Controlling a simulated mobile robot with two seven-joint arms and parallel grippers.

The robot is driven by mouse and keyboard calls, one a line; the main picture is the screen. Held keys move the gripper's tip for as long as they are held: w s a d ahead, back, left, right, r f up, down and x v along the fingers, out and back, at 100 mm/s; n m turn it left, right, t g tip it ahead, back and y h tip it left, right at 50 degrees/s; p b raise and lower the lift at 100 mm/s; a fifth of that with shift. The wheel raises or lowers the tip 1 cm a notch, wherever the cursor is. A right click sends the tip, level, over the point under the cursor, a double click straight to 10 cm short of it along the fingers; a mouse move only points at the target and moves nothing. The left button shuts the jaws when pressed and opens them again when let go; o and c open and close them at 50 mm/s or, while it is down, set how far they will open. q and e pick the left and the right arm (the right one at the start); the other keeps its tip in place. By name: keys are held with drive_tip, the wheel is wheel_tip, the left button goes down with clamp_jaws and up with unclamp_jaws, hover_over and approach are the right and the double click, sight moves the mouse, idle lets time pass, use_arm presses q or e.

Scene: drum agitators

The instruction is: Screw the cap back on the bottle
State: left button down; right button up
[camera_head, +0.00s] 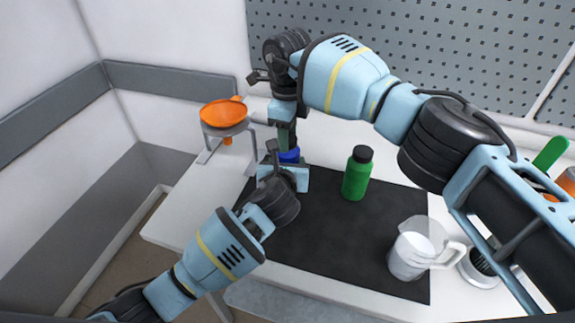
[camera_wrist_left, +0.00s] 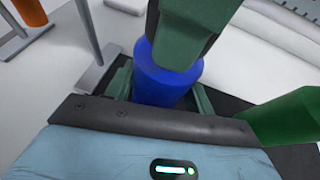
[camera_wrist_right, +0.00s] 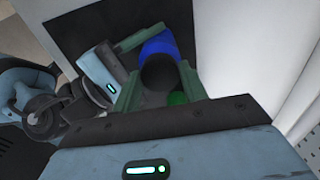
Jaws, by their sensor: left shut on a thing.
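The blue bottle (camera_head: 289,156) stands at the mat's back left edge. It also shows in the left wrist view (camera_wrist_left: 163,82) and the right wrist view (camera_wrist_right: 158,46). My left gripper (camera_head: 285,172) is shut on it low down. My right gripper (camera_head: 284,125) points down over its top, its dark green finger hiding the bottle's mouth in the left wrist view. In the right wrist view the black round cap (camera_wrist_right: 160,72) lies between the right gripper's fingers (camera_wrist_right: 158,88), over the bottle. I cannot tell whether the fingers press on it, or whether it touches the bottle.
A green bottle (camera_head: 357,174) with a black cap stands on the dark mat (camera_head: 330,233), right of the blue one. An orange funnel (camera_head: 224,112) sits in a stand (camera_head: 207,151) at the left. A clear jug (camera_head: 411,256) stands front right. The mat's middle is clear.

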drive_tip(key=shift+c, duration=1)
drive_tip(key=o, duration=1.2)
wheel_tip(320, 180, up, 12)
use_arm(q)
drive_tip(key=shift+c, duration=2.3)
unclamp_jaws()
drive_tip(key=shift+s, duration=0.1)
